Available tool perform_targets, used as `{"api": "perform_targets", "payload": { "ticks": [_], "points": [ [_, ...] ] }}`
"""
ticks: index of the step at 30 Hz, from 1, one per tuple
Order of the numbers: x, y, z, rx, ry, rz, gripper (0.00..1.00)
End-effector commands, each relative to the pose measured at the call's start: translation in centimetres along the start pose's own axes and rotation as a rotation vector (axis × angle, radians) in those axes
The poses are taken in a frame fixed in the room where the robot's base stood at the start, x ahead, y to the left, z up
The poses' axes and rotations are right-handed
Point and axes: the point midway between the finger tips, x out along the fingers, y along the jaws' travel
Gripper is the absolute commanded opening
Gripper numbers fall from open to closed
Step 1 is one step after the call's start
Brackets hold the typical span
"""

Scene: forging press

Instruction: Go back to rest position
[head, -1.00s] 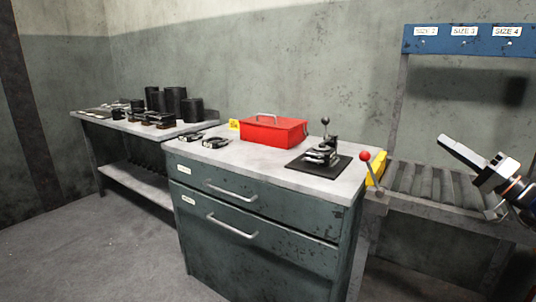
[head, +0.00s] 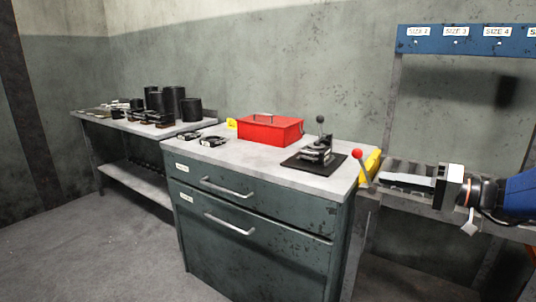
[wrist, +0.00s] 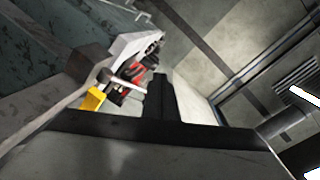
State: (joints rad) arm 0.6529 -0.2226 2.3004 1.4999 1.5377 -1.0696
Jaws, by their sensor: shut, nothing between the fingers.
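My gripper (head: 386,180) is at the right in the head view, in front of the roller conveyor and beside the workbench cabinet. It points left and lies about level. Its fingers are shut and hold nothing. In the wrist view a dark finger shape (wrist: 160,100) stands up in the middle, with the cabinet and its red and yellow items beyond it.
The cabinet (head: 255,215) carries a red toolbox (head: 270,130) and a small clamp device on a black mat (head: 316,163). Black cylinders (head: 173,102) stand on the far-left table. Floor at the left is clear.

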Motion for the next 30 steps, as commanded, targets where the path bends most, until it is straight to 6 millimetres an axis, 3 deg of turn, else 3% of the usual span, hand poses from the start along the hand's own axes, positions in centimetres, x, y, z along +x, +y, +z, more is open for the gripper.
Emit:
{"api": "perform_targets", "payload": {
  "ticks": [3, 7, 12, 15, 21, 30],
  "points": [
    [2.2, -0.3, 6.8, 0.056, -0.184, 0.116, 0.0],
    [2.6, 0.3, 13.7, 0.095, -0.353, 0.279, 0.0],
    [0.8, 1.8, 21.0, 0.085, -0.51, 0.516, 0.0],
    [-1.0, 2.8, 24.1, 0.048, -0.566, 0.659, 0.0],
    [-5.4, 4.9, 27.3, -0.086, -0.592, 0.925, 0.0],
    [-9.5, 6.4, 26.9, -0.287, -0.509, 1.135, 0.0]
  ]
}}
